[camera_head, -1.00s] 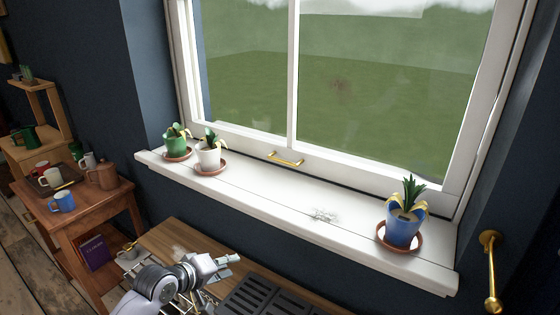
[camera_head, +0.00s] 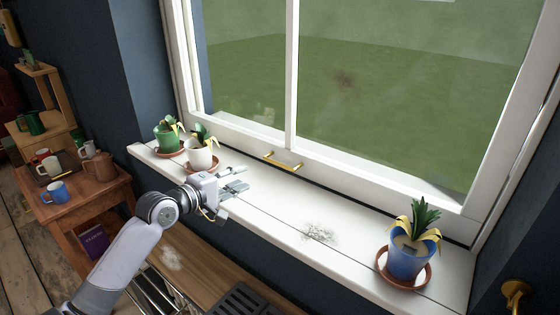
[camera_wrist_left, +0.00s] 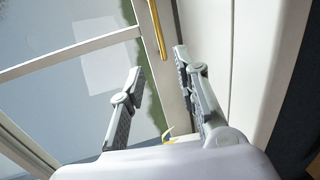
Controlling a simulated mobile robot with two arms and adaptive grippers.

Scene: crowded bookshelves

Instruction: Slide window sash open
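The white window sash (camera_head: 350,178) fills the upper right of the head view, with its bottom rail down near the sill. A brass handle (camera_head: 282,161) is fixed to that rail; it also shows at the top of the left wrist view (camera_wrist_left: 157,28). My left gripper (camera_head: 240,179) is over the sill, left of the handle and apart from it. In the left wrist view its two fingers (camera_wrist_left: 158,70) are spread with nothing between them, and the handle lies ahead of the gap. My right gripper is not in view.
The white sill (camera_head: 270,208) holds a green pot (camera_head: 168,138) and a white pot (camera_head: 201,154) close behind my left gripper. A blue pot (camera_head: 408,258) stands at the right end. A side table (camera_head: 85,200) with mugs is at left.

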